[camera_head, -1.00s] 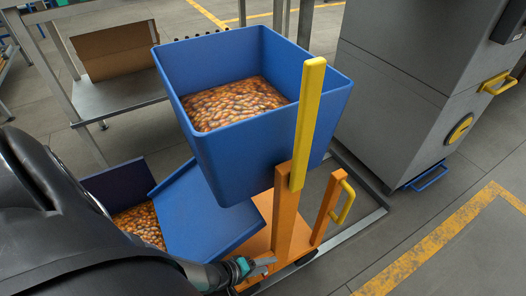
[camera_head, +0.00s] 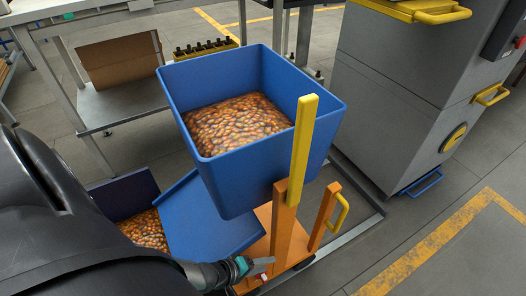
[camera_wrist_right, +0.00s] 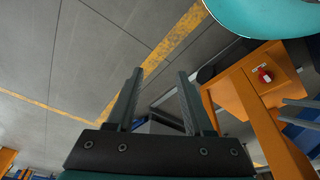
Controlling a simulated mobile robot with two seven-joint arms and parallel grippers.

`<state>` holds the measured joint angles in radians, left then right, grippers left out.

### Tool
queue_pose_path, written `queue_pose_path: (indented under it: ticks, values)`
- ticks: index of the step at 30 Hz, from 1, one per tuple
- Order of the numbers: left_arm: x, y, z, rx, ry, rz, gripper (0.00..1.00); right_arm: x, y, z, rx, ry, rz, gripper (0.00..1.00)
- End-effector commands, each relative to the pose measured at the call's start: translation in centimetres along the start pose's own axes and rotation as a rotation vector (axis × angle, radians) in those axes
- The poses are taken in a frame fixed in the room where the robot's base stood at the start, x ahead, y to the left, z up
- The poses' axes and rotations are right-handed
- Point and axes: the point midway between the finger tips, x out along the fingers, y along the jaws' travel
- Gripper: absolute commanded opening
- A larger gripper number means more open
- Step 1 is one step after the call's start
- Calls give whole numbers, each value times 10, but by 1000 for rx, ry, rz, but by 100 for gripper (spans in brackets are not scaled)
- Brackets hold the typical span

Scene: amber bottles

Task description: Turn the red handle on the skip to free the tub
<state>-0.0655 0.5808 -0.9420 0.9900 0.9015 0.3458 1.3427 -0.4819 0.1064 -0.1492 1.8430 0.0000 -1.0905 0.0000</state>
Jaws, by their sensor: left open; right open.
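The skip has an orange frame (camera_head: 286,225) with a yellow bar on its post. It carries a large blue tub (camera_head: 235,185) filled with small amber bottles. A small red part, apparently the red handle (camera_wrist_right: 265,75), sits on an orange plate right of my right gripper in the wrist view. My left gripper (camera_head: 268,263) is open beside the lower orange frame; a red spot shows close to its fingers. Whether they touch it I cannot tell. My right gripper (camera_wrist_right: 160,72) is open and empty, with floor beyond its fingers; it is not identifiable in the head view.
A lower blue container (camera_head: 205,215) with more amber bottles is left of the post. A grey cabinet (camera_head: 400,90) with yellow handles stands at the right. A metal table (camera_head: 125,105) holds a cardboard box behind. Floor at the lower right is clear.

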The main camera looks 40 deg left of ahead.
Motion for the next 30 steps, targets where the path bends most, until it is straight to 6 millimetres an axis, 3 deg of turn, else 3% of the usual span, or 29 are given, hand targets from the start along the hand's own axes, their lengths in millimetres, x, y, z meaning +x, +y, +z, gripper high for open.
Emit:
queue_pose_path:
  ticks: [18,30]
  values:
    - [-28,33,0,-1,0,0,46,47,9,48,-10,-54,12,52]
    - [-35,40,0,0,-1,-1,46,59,15,62,-13,-54,19,52]
